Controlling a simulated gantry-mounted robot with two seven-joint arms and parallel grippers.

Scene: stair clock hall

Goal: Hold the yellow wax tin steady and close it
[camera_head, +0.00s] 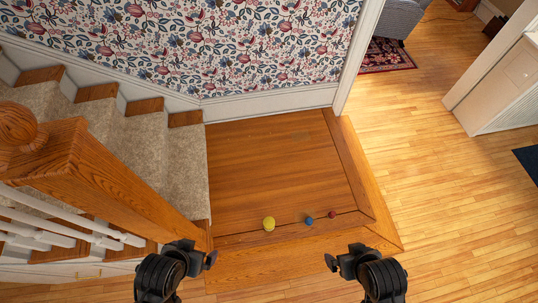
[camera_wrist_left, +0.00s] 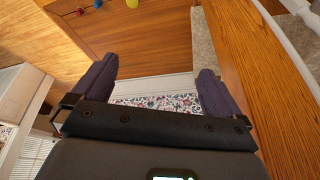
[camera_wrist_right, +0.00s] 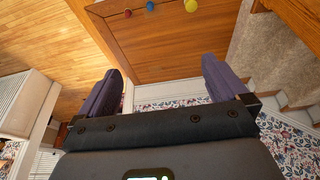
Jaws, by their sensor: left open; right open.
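The yellow wax tin (camera_head: 269,223) is a small round yellow thing on the brown wooden landing, near its front edge. It is too small to tell whether its lid is open or shut. It also shows at the top edge of the left wrist view (camera_wrist_left: 132,3) and of the right wrist view (camera_wrist_right: 190,5). My left gripper (camera_head: 201,253) is open and empty, left of and nearer than the tin. My right gripper (camera_head: 343,256) is open and empty, right of and nearer than the tin. Neither gripper touches it.
A blue round thing (camera_head: 309,221) and a smaller red one (camera_head: 332,215) lie right of the tin in a row. The wooden newel and banister (camera_head: 95,165) and carpeted stairs (camera_head: 135,130) stand at left. The landing (camera_head: 275,165) behind the row is clear.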

